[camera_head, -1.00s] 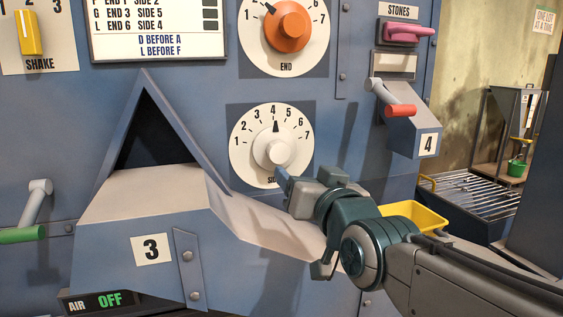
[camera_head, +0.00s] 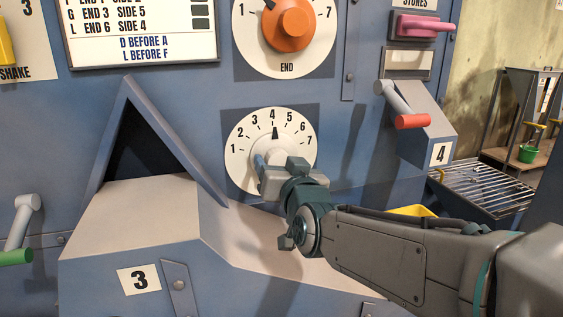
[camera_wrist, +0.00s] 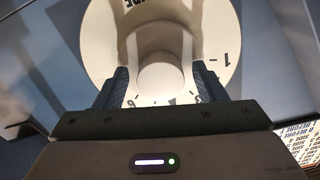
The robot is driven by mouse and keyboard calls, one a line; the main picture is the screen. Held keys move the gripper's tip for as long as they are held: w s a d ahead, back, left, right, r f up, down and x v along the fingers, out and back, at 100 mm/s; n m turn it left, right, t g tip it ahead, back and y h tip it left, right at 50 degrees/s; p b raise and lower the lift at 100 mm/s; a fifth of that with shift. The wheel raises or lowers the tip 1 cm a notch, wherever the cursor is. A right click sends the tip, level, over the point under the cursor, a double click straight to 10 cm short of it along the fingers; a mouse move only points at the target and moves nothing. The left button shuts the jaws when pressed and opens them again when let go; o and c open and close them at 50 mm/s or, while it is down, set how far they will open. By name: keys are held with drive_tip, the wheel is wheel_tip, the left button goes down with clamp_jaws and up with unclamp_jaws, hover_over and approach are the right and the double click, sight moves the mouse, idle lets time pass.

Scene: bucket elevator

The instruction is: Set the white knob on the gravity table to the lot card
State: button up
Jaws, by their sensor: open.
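The white knob sits at the centre of a white dial (camera_head: 241,140) numbered 1 to 7 on the blue panel. Its dark pointer (camera_head: 275,133) is at 4. My gripper (camera_head: 262,168) is in front of the dial and hides most of the knob in the head view. In the wrist view the knob (camera_wrist: 160,80) lies between the two fingers of my open gripper (camera_wrist: 162,85); I cannot tell whether they touch it. The lot card (camera_head: 140,35) is at the upper left, cut off at the top; its visible lines read "G END 3 SIDE 5" and "L END 6 SIDE 4".
An orange knob (camera_head: 289,22) on the END dial is above. A red-handled lever (camera_head: 412,121) and a pink handle (camera_head: 424,26) are to the right. A yellow tray (camera_head: 412,211) shows behind my arm.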

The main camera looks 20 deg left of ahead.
drive_tip(key=c, duration=1)
drive_tip(key=shift+o, duration=0.2)
drive_tip(key=shift+f+b, duration=0.1)
drive_tip(key=shift+b, duration=0.3)
drive_tip(key=shift+a+m+b, duration=0.1)
drive_tip(key=shift+m+b, duration=2.4)
drive_tip(key=shift+b, duration=0.7)
